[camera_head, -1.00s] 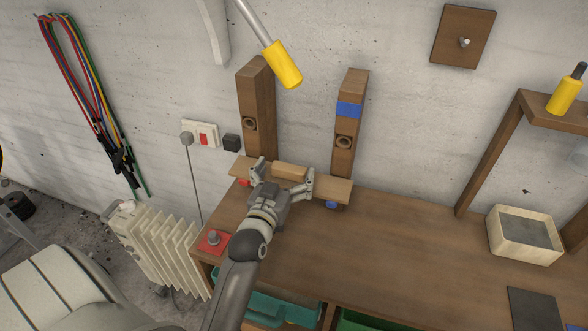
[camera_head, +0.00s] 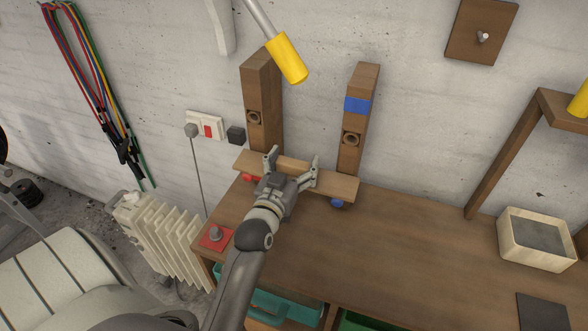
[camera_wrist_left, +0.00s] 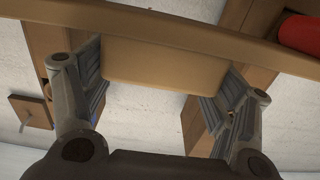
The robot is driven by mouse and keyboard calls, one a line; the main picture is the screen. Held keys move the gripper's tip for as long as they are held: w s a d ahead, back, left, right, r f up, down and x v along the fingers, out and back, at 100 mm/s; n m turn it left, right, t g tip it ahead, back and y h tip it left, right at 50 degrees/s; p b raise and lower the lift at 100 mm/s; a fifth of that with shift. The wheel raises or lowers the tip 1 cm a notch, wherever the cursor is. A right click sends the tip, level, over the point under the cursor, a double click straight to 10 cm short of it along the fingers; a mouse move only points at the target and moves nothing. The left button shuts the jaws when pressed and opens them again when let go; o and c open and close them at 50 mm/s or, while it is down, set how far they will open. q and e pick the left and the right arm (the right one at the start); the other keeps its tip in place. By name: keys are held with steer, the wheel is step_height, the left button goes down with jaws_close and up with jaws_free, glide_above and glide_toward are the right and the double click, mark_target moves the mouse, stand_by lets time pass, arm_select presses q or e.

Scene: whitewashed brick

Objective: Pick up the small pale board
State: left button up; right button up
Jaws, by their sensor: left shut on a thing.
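The small pale board (camera_head: 341,187) spans the front of two wooden posts, just above a red peg (camera_head: 248,178) and a blue peg (camera_head: 337,203). A thicker pale block shows at its middle. My left gripper (camera_head: 293,163) reaches it from the front, its two fingers on either side of this block. In the left wrist view the fingers (camera_wrist_left: 160,85) are shut on the block's sides, and the long board (camera_wrist_left: 200,22) crosses above them. A red cylinder (camera_wrist_left: 300,35) shows at the upper right. Whether the board touches the pegs is unclear. My right gripper is not in view.
The left post (camera_head: 262,95) and right post (camera_head: 360,130) stand close behind the board. A yellow-ended rod (camera_head: 286,58) hangs above. A red pad (camera_head: 215,237) with a grey knob sits at the bench's left. A pale box (camera_head: 537,243) stands right; the bench middle (camera_head: 420,240) is clear.

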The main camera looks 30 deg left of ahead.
arm_select(q)
steer(key=shift+w+r+b, duration=0.1)
steer(key=shift+r+b, duration=0.2)
steer(key=shift+r, duration=0.3)
steer(key=s+a+r+p, duration=0.2)
steer(key=s+r, duration=0.4)
steer(key=s+a+r+p, duration=0.2)
steer(key=s+r+p, duration=0.1)
steer(key=s+r, duration=0.2)
steer(key=shift+s+a+r, duration=0.35)
steer(key=shift+s+a, duration=0.05)
steer(key=shift+s, duration=0.75)
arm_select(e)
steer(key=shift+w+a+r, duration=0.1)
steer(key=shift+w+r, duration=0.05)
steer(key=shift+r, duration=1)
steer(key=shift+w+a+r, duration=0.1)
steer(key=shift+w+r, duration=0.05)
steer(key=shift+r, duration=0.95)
arm_select(q)
steer(key=shift+f, duration=0.1)
